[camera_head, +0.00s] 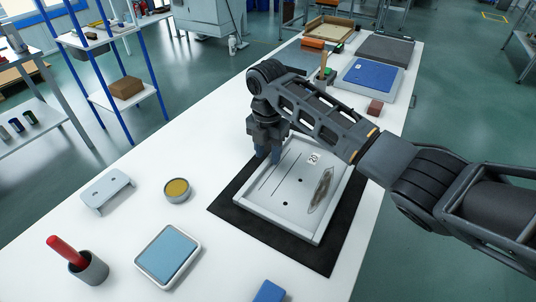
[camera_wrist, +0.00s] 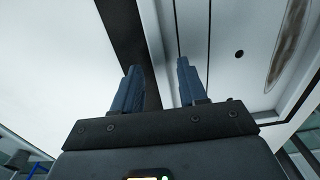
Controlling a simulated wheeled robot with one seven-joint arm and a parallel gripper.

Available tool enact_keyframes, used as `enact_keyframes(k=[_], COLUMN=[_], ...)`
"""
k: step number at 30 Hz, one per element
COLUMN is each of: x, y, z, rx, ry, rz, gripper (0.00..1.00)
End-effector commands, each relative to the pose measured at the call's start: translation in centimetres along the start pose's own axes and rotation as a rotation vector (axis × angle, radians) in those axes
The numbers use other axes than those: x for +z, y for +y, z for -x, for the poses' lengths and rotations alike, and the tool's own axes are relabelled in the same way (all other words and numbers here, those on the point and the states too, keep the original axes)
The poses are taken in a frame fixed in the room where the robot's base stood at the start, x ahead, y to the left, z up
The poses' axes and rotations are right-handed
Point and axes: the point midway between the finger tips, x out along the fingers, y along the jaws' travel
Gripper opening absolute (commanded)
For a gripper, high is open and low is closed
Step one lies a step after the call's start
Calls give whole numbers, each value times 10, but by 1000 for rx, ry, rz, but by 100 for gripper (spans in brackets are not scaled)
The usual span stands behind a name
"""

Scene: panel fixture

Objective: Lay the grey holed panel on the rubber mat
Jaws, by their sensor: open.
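The grey holed panel (camera_head: 290,196) lies on the black rubber mat (camera_head: 241,222), which shows around its left and near sides. The panel has small dark holes, thin slots, a "20" label and a brownish patch. It looks flat, but its far side is partly hidden by my arm. My gripper (camera_head: 268,154) points down at the panel's left edge. In the wrist view my gripper (camera_wrist: 157,88) is open, with its fingers apart on either side of the line of the panel's edge. The panel (camera_wrist: 230,30) and a strip of mat (camera_wrist: 123,32) show there; I cannot tell whether a finger touches.
On the white table (camera_head: 130,225) stand a small bracket (camera_head: 108,190), a yellow-topped tin (camera_head: 177,189), a cup (camera_head: 91,268) with a red handle, and a blue-topped tray (camera_head: 168,255). A blue panel (camera_head: 368,78) and a dark slab (camera_head: 386,50) lie farther back.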

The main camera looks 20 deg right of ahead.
Motion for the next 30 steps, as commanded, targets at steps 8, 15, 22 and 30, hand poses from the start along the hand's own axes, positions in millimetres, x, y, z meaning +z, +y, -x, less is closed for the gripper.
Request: enact_keyframes(k=[8,15,22,30], x=[0,0,0,0], y=[1,0,0,0], z=[56,95,108,108], rx=[4,2,1,1], ry=[-2,-1,0,0], rz=[1,-1,0,0], gripper=[42,42,42,42])
